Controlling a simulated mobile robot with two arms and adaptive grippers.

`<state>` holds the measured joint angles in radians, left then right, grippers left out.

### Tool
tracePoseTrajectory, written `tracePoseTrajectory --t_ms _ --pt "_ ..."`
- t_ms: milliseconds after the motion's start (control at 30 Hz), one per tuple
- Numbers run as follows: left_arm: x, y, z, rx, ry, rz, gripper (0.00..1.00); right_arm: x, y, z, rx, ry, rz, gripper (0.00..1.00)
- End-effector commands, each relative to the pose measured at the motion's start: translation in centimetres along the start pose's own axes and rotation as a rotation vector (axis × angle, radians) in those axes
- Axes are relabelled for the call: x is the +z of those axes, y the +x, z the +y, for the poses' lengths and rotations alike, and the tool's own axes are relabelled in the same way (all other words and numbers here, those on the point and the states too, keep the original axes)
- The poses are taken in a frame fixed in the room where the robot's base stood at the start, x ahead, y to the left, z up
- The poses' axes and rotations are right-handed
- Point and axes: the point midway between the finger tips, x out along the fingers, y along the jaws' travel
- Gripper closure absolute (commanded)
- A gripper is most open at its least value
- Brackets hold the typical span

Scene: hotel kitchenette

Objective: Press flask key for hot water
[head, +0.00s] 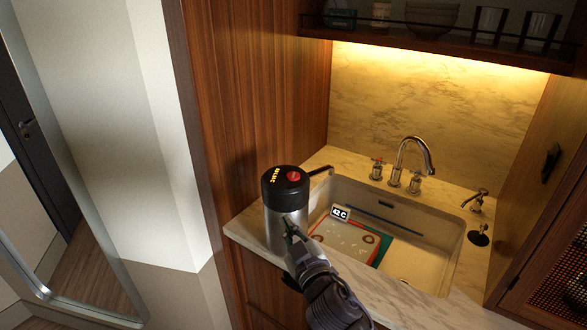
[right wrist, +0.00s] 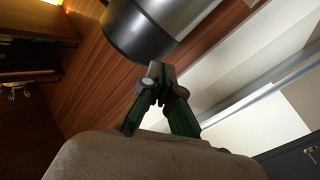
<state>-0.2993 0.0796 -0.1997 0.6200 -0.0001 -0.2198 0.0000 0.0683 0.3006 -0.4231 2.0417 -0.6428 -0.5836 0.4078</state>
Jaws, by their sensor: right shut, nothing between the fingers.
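The flask (head: 283,228) is a silver cylinder with a black lid, standing upright on the left end of the marble counter. A round red key (head: 293,176) is on top of the lid, beside small yellow lettering. A dark spout points right, toward the sink. My right gripper (head: 291,225) is in front of the flask's upper body, below the lid; its fingers are shut and empty. The right wrist view shows the closed fingertips (right wrist: 158,72) close to the flask's black end (right wrist: 137,32); I cannot tell whether they touch it. My left gripper is out of view.
The sink (head: 445,247) is right of the flask, holding a tray-like item and a small "42 C" display (head: 340,212). A chrome tap (head: 412,150) stands behind it. A shelf (head: 440,45) with glasses and bowls hangs above. Wood panels flank the counter.

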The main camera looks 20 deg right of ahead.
Motion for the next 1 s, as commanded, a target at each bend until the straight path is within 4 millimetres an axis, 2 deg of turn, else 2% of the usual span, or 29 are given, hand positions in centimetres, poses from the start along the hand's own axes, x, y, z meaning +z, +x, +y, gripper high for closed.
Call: tracePoseTrajectory --t_ms 33,133,200,267,300,367,400,467,533,600,700,800,900,1000 --pt "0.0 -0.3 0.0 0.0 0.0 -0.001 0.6 -3.7 1.0 0.5 0.0 -0.039 0.114 1.0" --pt "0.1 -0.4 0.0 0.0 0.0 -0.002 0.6 -10.6 2.1 0.1 -0.034 -0.142 0.36 1.0" --pt "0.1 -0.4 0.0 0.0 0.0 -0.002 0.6 -15.3 2.4 -1.0 -0.088 -0.249 0.546 1.0" --pt "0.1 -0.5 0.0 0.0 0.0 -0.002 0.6 -19.2 2.2 -2.7 -0.167 -0.382 0.713 1.0" --pt "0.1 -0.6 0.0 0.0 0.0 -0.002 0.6 -21.3 2.0 -4.2 -0.244 -0.502 0.824 1.0" --pt "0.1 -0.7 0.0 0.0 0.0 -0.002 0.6 -22.7 1.9 -6.3 -0.376 -0.702 0.937 1.0" --pt "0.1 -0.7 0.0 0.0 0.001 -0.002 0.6 -22.6 2.1 -7.3 -0.47 -0.844 0.975 1.0" --pt "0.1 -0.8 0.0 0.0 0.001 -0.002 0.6 -21.3 3.2 -7.7 -0.613 -1.069 0.967 1.0" --pt "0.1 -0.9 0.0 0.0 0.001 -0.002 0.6 -18.6 5.5 -5.8 -0.765 -1.332 0.854 1.0" --pt "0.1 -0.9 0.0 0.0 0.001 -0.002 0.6 -16.1 7.8 -2.2 -0.865 -1.527 0.678 1.0" --pt "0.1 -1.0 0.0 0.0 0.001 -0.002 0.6 -14.2 9.9 3.0 -0.929 -1.684 0.445 1.0" --pt "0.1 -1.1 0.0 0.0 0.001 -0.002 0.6 -13.2 11.0 7.5 -0.949 -1.769 0.253 1.0" --pt "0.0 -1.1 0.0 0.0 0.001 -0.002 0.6 -12.8 11.5 10.7 -0.952 -1.811 0.122 1.0" --pt "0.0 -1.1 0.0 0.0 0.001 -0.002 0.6 -12.6 11.7 12.5 -0.951 -1.829 0.047 1.0"
